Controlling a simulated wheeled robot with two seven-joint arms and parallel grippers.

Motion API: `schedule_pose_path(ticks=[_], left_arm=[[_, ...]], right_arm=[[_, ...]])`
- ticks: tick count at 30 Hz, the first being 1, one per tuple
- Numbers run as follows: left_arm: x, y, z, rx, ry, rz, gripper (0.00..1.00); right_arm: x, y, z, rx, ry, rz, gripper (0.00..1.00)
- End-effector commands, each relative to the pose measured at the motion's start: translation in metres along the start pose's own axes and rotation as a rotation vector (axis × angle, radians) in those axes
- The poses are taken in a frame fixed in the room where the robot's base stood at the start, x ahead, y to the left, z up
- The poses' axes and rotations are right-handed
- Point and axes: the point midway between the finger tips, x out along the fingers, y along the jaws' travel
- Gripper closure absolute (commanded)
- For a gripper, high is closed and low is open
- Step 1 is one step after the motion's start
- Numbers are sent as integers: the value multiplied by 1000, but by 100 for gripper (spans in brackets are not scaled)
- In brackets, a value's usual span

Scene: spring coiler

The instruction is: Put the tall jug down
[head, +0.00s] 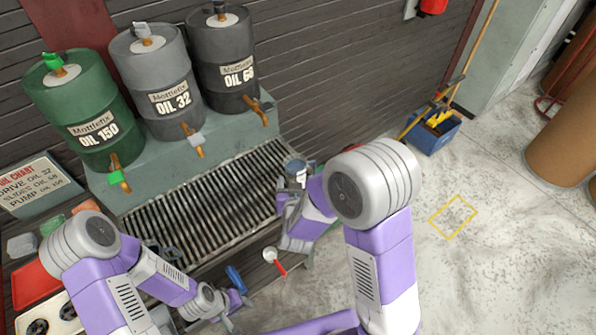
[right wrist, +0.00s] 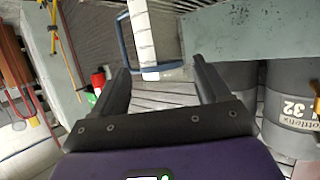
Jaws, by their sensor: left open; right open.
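The tall jug (head: 296,165), grey-blue with a white handle, is at the right end of the slatted grate in the head view, partly hidden by my right arm. In the right wrist view its white handle (right wrist: 141,38) and blue rim show just beyond the fingertips. My right gripper (right wrist: 160,75) is open, with the handle in line with the gap between its fingers. I cannot tell whether the jug's base rests fully on the grate (head: 205,205). My left gripper (head: 242,300) is open and low at the front, away from the jug.
Green (head: 80,110), grey (head: 155,80) and dark (head: 222,60) oil drums with taps stand on the ledge behind the grate. A white scoop with a red handle (head: 279,267) and a blue-handled item (head: 235,277) lie in front.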

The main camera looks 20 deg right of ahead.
Motion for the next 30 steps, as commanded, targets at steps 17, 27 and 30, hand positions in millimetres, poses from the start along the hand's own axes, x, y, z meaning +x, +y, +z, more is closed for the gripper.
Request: schedule_pose_path(ticks=[17,27,30], left_arm=[[11,-5,0,-1,-1,0,57],[12,-5,0,-1,-1,0,57],[12,-5,0,-1,-1,0,57]], right_arm=[[65,1,2,-2,-9,-5,24],[75,1,2,-3,-10,-6,24],[75,1,2,-3,-10,-6,37]])
